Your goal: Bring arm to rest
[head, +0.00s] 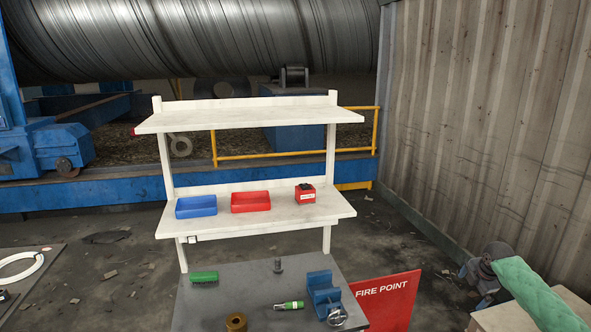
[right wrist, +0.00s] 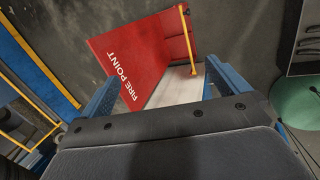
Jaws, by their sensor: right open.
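My right arm comes in at the lower right of the head view. Its green forearm ends in my grey right gripper (head: 472,272), which is small and partly hidden there. In the right wrist view, the right gripper (right wrist: 160,76) has two blue fingers set wide apart with nothing held between them. It is open and empty. Beyond the fingers is the red FIRE POINT panel (right wrist: 124,66), apart from them. My left gripper is not in view.
The grey table (head: 255,285) holds a blue vise (head: 321,286), a green cylinder (head: 204,277) and small parts. Behind it, the white workbench (head: 260,221) carries a blue bin (head: 196,207) and a red bin (head: 250,202). The red FIRE POINT panel (head: 390,300) and corrugated wall (head: 480,120) are right.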

